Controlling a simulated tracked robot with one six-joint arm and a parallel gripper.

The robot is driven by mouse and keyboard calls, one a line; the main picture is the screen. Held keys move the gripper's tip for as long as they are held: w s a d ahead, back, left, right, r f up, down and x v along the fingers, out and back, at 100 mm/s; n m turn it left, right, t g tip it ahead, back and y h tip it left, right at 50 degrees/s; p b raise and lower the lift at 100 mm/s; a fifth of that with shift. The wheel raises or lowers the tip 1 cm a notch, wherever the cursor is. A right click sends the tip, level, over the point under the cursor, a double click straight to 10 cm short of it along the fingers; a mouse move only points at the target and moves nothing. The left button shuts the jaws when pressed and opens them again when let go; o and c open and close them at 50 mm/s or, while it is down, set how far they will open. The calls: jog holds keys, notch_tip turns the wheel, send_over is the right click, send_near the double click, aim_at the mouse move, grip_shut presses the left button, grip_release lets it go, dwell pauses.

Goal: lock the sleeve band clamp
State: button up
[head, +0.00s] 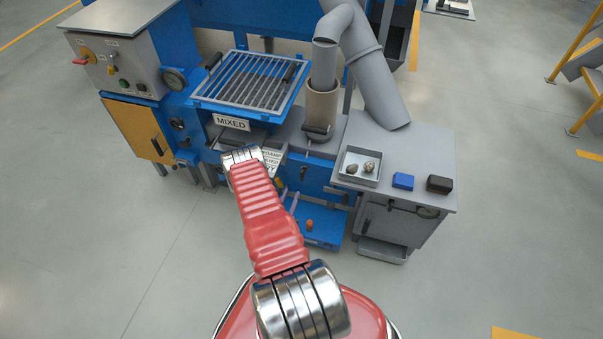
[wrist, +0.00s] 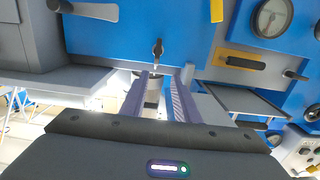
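The tan sleeve (head: 321,105) stands upright under the end of the grey pipe (head: 324,62) in the head view. A dark lever (head: 318,130) shows at its lower front, where I take the band clamp to be; I cannot tell from here whether it is locked. In the wrist view my gripper (wrist: 165,76) has its two purple-grey fingers apart, with no object clearly held between them. A small dark handle (wrist: 157,48) on the blue panel shows beyond the fingertips. In the head view my red arm hides most of the gripper, which is left of and below the sleeve.
A grate (head: 250,82) marked MIXED stands left of the sleeve. The grey bench (head: 427,160) at right carries a tray (head: 347,176) with lumps, a blue block (head: 403,181) and a dark block (head: 439,184). A control cabinet (head: 125,60) is at left. The floor in front is clear.

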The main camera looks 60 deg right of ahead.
aim_at(301, 173)
jog(key=shift+s+a, duration=0.2)
jog(key=shift+s, duration=0.25)
jog(key=shift+d, duration=0.1)
jog(key=d, duration=0.4)
jog(key=w+d, duration=0.1)
jog(key=d, duration=0.4)
jog(key=w+d, duration=0.1)
jog(key=d, duration=0.3)
jog(key=shift+w+d, duration=0.1)
jog(key=shift+d, duration=0.15)
grip_shut()
jog(key=shift+a, duration=0.1)
